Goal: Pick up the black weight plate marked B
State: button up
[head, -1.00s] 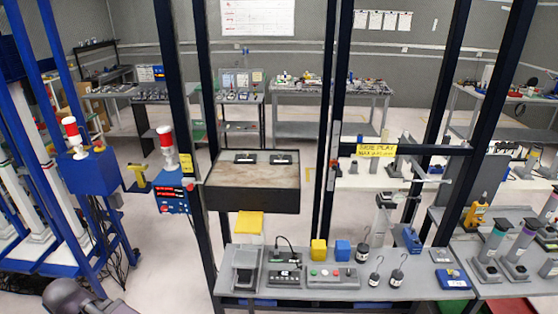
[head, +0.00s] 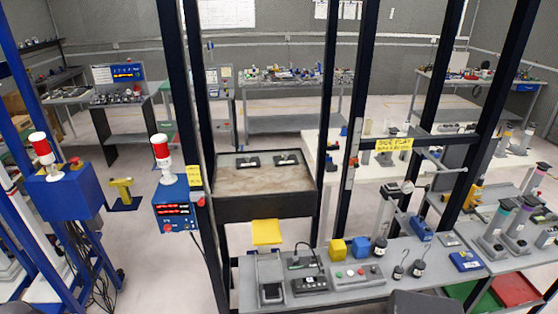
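No letter B can be read on anything, so I cannot tell which thing is the plate marked B. Two small dark flat pieces, a left one (head: 249,162) and a right one (head: 287,159), lie apart on the brown top of a black-sided box-like stand (head: 265,208) behind the frame posts. My gripper's fingers are not visible; only a dark grey shape, probably part of my arm, shows at the bottom edge.
Dark upright posts (head: 370,120) and a crossbar rise around the front bench and stand. Open floor (head: 140,250) lies left of the bench.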

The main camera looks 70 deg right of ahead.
aim_at(286, 159)
jog(key=i, duration=0.5)
jog(key=z, duration=0.45)
jog(key=k, duration=0.1)
jog(key=z, duration=3)
jog(key=i, duration=0.25)
jog(key=u, duration=0.15)
